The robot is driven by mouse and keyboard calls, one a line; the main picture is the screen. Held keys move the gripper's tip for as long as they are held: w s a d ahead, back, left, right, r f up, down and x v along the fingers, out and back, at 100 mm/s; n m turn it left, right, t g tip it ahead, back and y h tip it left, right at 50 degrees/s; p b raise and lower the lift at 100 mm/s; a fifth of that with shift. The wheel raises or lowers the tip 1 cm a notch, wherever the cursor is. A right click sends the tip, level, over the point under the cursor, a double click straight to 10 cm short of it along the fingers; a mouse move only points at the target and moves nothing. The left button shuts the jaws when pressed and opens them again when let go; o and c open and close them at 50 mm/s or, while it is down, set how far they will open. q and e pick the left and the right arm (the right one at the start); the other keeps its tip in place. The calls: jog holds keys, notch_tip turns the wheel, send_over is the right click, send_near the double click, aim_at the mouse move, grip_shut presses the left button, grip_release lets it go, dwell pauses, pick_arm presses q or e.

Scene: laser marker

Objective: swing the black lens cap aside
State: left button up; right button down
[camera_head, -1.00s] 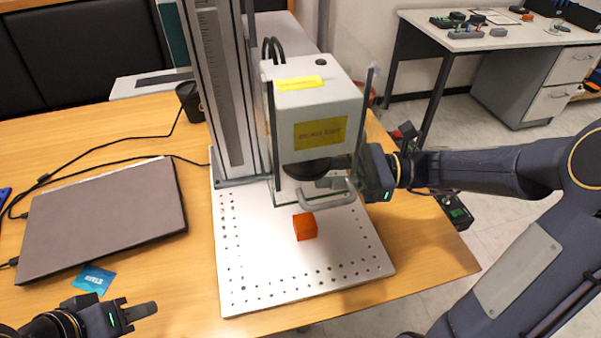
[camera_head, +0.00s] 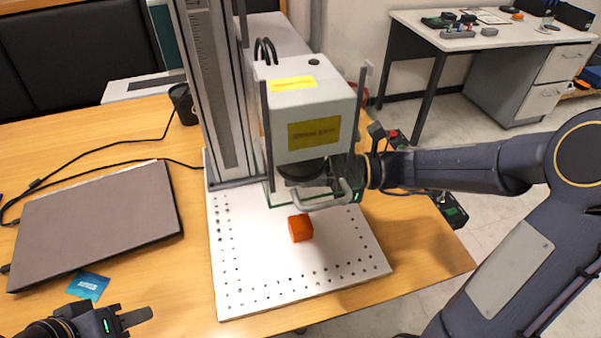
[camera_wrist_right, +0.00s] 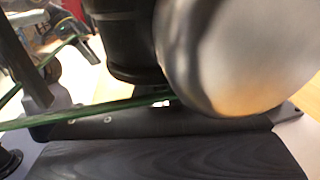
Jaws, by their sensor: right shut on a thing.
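The black lens cap (camera_head: 303,172) is under the pale laser head (camera_head: 305,105), partly hidden by the grey handle (camera_head: 322,203) in front. My right gripper (camera_head: 333,182) reaches in from the right below the head, its fingertips mostly hidden behind the handle. It is shut on what appears to be the black lens cap. In the right wrist view, a black round lens part (camera_wrist_right: 125,45) hangs close by, and a blurred shiny rounded surface fills the upper right. My left gripper (camera_head: 137,316) is empty at the lower left; its finger gap is unclear.
An orange cube (camera_head: 300,228) sits on the perforated white plate (camera_head: 245,280) below the head. A thin green-edged guard surrounds the head. A closed laptop (camera_head: 95,222), cables and a blue card (camera_head: 88,286) lie left. The plate's front is clear.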

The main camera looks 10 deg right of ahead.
jog(key=shift+w+a+r+m+t, duration=0.2)
jog(key=shift+m+t, duration=0.3)
jog(key=shift+t, duration=0.3)
jog(key=shift+w+a+f+m+t+h, duration=0.15)
jog(key=shift+w+m+t+h, duration=0.15)
jog(key=shift+m+t, duration=0.4)
jog(key=shift+w+a+m+t+h, duration=0.2)
jog(key=shift+m+t+h, duration=0.2)
jog(key=shift+t, duration=0.5)
jog(key=c, duration=1.6)
grip_release()
jog(key=shift+d, duration=0.1)
jog(key=shift+o, duration=0.2)
jog(key=v, duration=0.8)
jog(key=shift+p, duration=0.35)
jog(key=shift+o, duration=0.4)
